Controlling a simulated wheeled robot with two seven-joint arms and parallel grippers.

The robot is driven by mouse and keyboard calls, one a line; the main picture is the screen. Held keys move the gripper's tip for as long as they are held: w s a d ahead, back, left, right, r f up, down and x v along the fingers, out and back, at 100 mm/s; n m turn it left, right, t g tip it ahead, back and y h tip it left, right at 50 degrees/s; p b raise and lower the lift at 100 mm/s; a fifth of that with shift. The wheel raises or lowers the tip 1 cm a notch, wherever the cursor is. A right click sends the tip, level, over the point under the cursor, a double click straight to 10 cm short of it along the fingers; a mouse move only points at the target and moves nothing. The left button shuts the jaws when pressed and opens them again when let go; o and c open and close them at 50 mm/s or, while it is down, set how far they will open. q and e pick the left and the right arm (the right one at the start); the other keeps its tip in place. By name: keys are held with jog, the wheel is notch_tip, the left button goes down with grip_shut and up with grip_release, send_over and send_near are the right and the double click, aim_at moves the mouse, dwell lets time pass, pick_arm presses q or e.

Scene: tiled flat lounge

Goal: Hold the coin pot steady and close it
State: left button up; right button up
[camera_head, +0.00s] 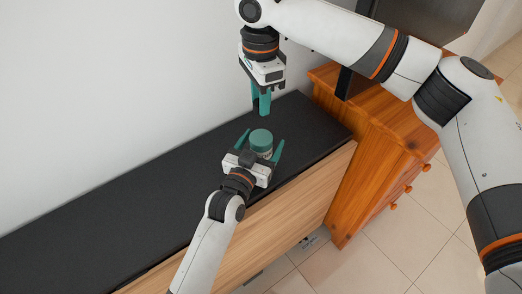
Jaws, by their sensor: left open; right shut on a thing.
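The coin pot (262,152) stands upright on the black top of the long cabinet, a small pale pot with a round green top (261,137). My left gripper (258,144) is open, with its teal fingers on either side of the pot and a gap at each side. My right gripper (262,108) points down just beyond the pot in the picture, clear of its green top. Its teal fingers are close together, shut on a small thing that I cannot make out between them.
The long black cabinet top (120,208) is bare to the left. A white wall (100,90) runs behind it. An orange wooden drawer unit (370,150) stands close at the right, with a dark panel (425,22) above it. Tiled floor (390,240) lies in front.

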pick_arm(q)
jog(key=c, duration=1.5)
pick_arm(e)
send_over(260, 136)
jog(key=shift+f, duration=2.5)
jog(key=shift+f, duration=0.1)
jog(key=shift+f, duration=0.75)
jog(key=shift+f, duration=0.6)
